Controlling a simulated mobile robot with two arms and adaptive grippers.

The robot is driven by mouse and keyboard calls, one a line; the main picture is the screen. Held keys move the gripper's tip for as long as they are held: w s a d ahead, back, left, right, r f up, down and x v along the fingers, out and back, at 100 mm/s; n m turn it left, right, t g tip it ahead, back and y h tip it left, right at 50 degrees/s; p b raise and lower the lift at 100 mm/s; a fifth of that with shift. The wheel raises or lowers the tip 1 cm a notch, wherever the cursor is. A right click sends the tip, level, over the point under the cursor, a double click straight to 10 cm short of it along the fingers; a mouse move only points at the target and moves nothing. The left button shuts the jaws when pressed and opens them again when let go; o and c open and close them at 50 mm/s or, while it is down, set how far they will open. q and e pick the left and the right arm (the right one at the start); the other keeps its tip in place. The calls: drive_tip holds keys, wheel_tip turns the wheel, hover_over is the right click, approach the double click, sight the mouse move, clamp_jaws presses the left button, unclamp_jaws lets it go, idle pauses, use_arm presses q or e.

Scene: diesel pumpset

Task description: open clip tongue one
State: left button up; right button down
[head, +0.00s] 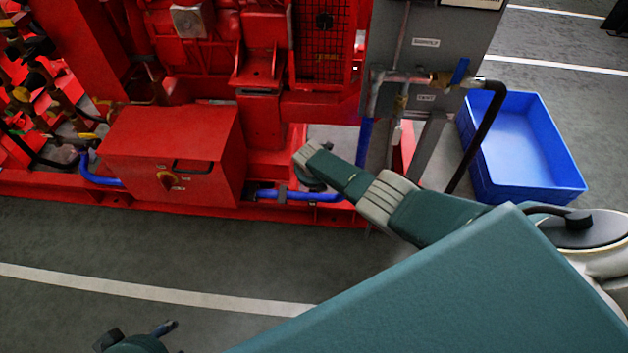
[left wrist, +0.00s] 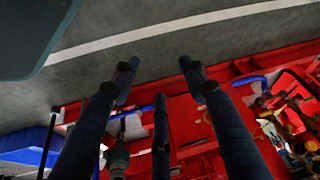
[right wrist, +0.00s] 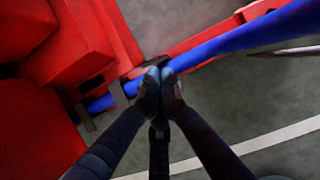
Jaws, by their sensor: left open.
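A blue hose (head: 310,196) runs low along the red base, with a dark clip (head: 283,195) around it. The hose (right wrist: 235,40) also crosses the right wrist view, with a dark clip part (right wrist: 140,73) beside the fingertips. My right gripper (right wrist: 160,88) has its fingers together at the hose's near side. A small grey-blue patch shows between the tips, and I cannot tell whether it is a clip tongue or finger pads. In the head view my right arm hides part of this gripper. My left gripper (left wrist: 160,75) is open and empty, apart from the pumpset; it shows at the bottom left (head: 150,335).
A red control box (head: 172,155) stands left of the clip. A grey panel (head: 430,60) with pipes and a black hose (head: 478,140) is at the right. A blue bin (head: 525,150) lies beyond it. The grey floor (head: 110,240) in front is clear.

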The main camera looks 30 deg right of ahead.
use_arm(q)
drive_tip(key=shift+s+a+f+g, duration=0.1)
drive_tip(key=shift+s+a+g, duration=0.15)
drive_tip(key=shift+s, duration=0.4)
drive_tip(key=shift+s+a+f+g, duration=0.1)
drive_tip(key=shift+s+a+g, duration=0.15)
drive_tip(key=shift+s, duration=0.35)
use_arm(e)
drive_tip(key=shift+r, duration=0.25)
use_arm(q)
wheel_tip(320, 180, down, 18)
drive_tip(key=s+g+p, duration=0.1)
drive_tip(key=s+p, duration=0.1)
drive_tip(key=p, duration=0.6)
drive_tip(key=shift+s+r, duration=0.15)
drive_tip(key=shift+r, duration=0.05)
use_arm(e)
wheel_tip(320, 180, up, 9)
drive_tip(key=s, duration=0.1)
drive_tip(key=shift+s+a+r, duration=0.15)
drive_tip(key=shift+s+a, duration=0.1)
drive_tip(key=shift+a, duration=0.2)
